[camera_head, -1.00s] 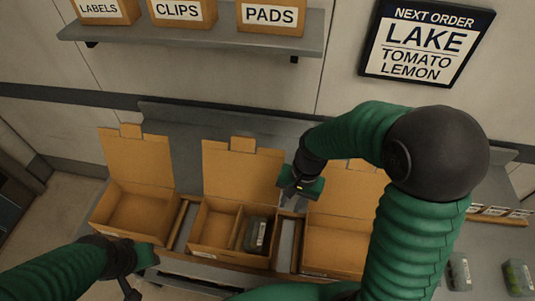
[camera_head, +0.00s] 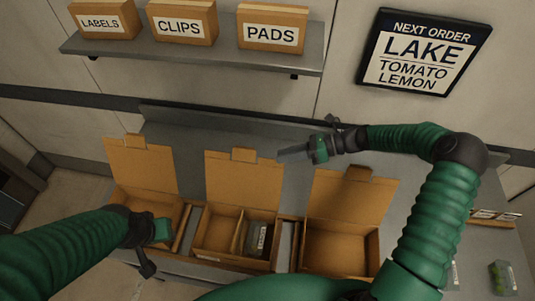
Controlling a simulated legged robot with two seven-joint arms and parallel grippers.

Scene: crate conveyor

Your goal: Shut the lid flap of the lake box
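Three cardboard boxes stand in a row with lid flaps raised: the left box (camera_head: 128,202), the middle box (camera_head: 212,262) and the right box (camera_head: 312,266). Their front labels are too small or hidden to tell which is the lake box. The middle box has a divider, with a dark packet (camera_head: 258,240) in its right compartment. Its upright flap (camera_head: 232,190) has a tab on top. My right gripper (camera_head: 283,156) points left, near the flap's upper right edge; contact is unclear. My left gripper (camera_head: 163,229) is at the left box's front right. Finger openings are unclear.
The order sign (camera_head: 425,52) reads LAKE, TOMATO, LEMON. A wall shelf (camera_head: 200,58) holds boxes marked LABELS, CLIPS and PADS. A packet with green contents (camera_head: 503,279) lies at the far right.

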